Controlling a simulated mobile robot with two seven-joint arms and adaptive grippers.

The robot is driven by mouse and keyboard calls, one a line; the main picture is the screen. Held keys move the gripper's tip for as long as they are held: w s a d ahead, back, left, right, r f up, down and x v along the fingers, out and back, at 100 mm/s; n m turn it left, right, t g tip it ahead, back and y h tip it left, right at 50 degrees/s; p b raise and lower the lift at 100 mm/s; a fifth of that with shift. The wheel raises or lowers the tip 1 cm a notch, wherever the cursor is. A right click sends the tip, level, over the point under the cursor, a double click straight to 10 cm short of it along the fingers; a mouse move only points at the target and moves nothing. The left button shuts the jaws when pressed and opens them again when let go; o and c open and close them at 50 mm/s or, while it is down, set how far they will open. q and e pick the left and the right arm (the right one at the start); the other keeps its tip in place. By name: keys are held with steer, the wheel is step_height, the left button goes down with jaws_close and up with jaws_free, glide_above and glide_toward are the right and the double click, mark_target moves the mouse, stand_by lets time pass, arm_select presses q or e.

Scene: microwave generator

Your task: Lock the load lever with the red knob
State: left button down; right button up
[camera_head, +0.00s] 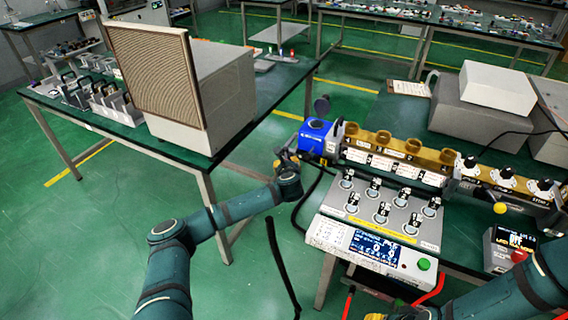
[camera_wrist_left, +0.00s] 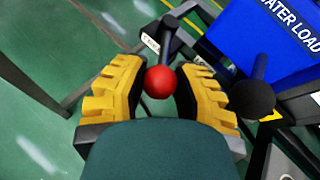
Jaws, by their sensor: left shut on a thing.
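The red knob (camera_wrist_left: 160,83) is a small ball at the end of a dark lever (camera_wrist_left: 168,42) in the left wrist view. My left gripper (camera_wrist_left: 161,88) has its yellow fingers shut on it, one on each side. In the head view my left gripper (camera_head: 287,161) is at the left side of the blue water load box (camera_head: 317,137), and the red knob is hidden there. The blue box also shows in the left wrist view (camera_wrist_left: 270,35). My right gripper (camera_head: 376,316) is mostly cut off at the bottom edge, so its jaw state does not show.
A second lever with a black knob (camera_wrist_left: 252,98) stands close right of my left fingers. A brass waveguide row (camera_head: 400,150) runs right from the blue box. A panel with several switches (camera_head: 385,225) lies in front. Open green floor lies left.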

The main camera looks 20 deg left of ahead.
arm_select(q)
steer(key=shift+w+r, duration=0.1)
steer(key=shift+r, duration=0.1)
steer(key=c, duration=0.6)
jaws_free()
steer(key=shift+f, duration=0.1)
steer(key=shift+c, duration=0.2)
